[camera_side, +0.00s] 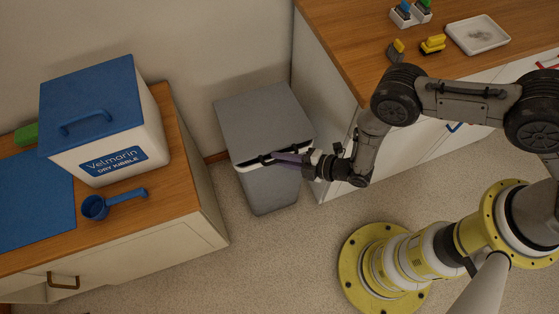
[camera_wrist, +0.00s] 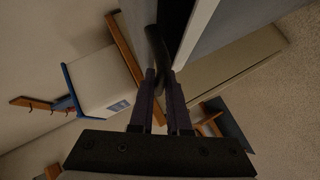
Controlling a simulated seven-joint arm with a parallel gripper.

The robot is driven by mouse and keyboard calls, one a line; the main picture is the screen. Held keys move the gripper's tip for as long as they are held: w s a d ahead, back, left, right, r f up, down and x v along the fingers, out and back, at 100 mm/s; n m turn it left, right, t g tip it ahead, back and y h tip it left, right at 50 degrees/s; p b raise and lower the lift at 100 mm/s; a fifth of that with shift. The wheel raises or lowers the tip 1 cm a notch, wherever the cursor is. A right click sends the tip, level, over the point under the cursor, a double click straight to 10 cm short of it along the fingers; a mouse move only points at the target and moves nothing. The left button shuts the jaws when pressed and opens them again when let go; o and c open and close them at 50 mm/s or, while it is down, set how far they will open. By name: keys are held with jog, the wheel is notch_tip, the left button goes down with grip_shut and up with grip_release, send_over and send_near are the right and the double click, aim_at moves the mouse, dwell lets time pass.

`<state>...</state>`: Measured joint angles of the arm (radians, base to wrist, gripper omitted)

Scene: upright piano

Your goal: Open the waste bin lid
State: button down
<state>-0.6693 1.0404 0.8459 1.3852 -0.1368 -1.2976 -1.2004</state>
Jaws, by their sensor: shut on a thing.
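The grey waste bin (camera_side: 272,190) stands on the floor between two cabinets. My gripper (camera_side: 276,157) reaches in from the right and is shut on this handle. In the wrist view, the fingers of my gripper (camera_wrist: 160,78) close on the dark handle (camera_wrist: 155,42), beside a pale edge and a black area.
The left cabinet holds a blue-lidded kibble box (camera_side: 106,128), a blue scoop (camera_side: 95,207) and a blue mat (camera_side: 35,205). The floor in front of the bin is clear.

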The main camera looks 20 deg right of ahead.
jog(key=shift+w+a+r, duration=0.1)
jog(key=shift+w+r, duration=0.05)
jog(key=shift+r, duration=0.1)
jog(key=shift+m+g, duration=0.3)
jog(key=shift+g, duration=0.2)
jog(key=shift+w+r, duration=0.2)
jog(key=shift+r, duration=0.55)
jog(key=shift+w+r, duration=0.15)
jog(key=shift+r, duration=0.55)
jog(key=shift+w+r, duration=0.2)
jog(key=shift+r, duration=0.55)
jog(key=shift+m+g+h, duration=0.3)
jog(key=shift+g, duration=0.1)
jog(key=shift+w+r, duration=0.25)
jog(key=shift+r, duration=0.4)
jog(key=shift+w+r, duration=0.3)
jog(key=shift+r, duration=0.4)
jog(key=shift+w+r, duration=0.25)
jog(key=shift+r, duration=0.4)
jog(key=shift+g, duration=0.5)
jog(key=shift+w+r, duration=0.6)
jog(key=shift+r, duration=0.35)
jog(key=shift+w+r, duration=0.6)
jog(key=shift+r, duration=0.3)
